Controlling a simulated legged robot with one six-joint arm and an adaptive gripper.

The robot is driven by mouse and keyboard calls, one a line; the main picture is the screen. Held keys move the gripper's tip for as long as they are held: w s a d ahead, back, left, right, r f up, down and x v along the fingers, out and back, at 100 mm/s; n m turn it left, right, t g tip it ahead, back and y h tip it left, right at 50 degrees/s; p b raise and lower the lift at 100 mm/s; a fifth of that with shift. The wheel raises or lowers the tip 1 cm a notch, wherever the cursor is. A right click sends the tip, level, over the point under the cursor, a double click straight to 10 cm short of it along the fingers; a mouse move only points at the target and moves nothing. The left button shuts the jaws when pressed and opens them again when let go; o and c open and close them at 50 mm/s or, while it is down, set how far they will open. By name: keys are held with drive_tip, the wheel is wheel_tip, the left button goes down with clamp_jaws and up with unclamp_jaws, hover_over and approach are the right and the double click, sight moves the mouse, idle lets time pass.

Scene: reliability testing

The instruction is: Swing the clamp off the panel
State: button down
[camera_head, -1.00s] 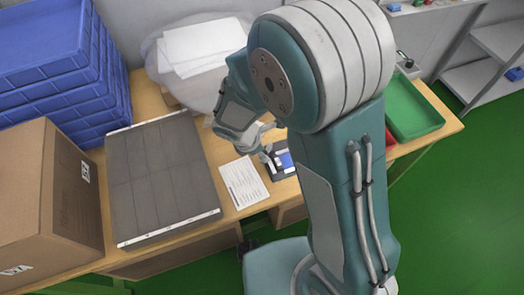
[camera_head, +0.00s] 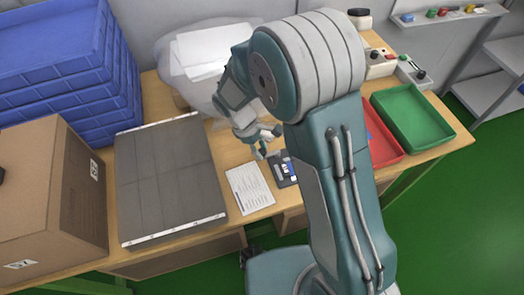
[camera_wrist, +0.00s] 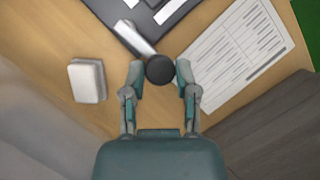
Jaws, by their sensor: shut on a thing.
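The clamp, a short metallic lever with a round black knob, shows in the wrist view (camera_wrist: 137,37). It slants from the panel's edge toward my gripper. My gripper (camera_wrist: 160,76) is shut on the knob, with one finger on each side. In the head view my gripper (camera_head: 262,152) is just beyond the panel, and the clamp is too small to make out there.
A printed sheet (camera_head: 250,188) lies beside the panel. A white block (camera_wrist: 87,81) is left of my gripper. A large grey board (camera_head: 168,180), a cardboard box (camera_head: 45,200) and blue crates (camera_head: 60,70) fill the left. Red (camera_head: 382,140) and green (camera_head: 412,117) trays stand right.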

drive_tip(key=shift+w+f+m, duration=0.1)
drive_tip(key=shift+w+m, duration=0.1)
drive_tip(key=shift+m, duration=0.4)
drive_tip(key=shift+w+a, duration=0.1)
drive_tip(key=shift+c, duration=1.9)
unclamp_jaws()
drive_tip(key=v, duration=1.2)
drive_tip(key=shift+w, duration=0.35)
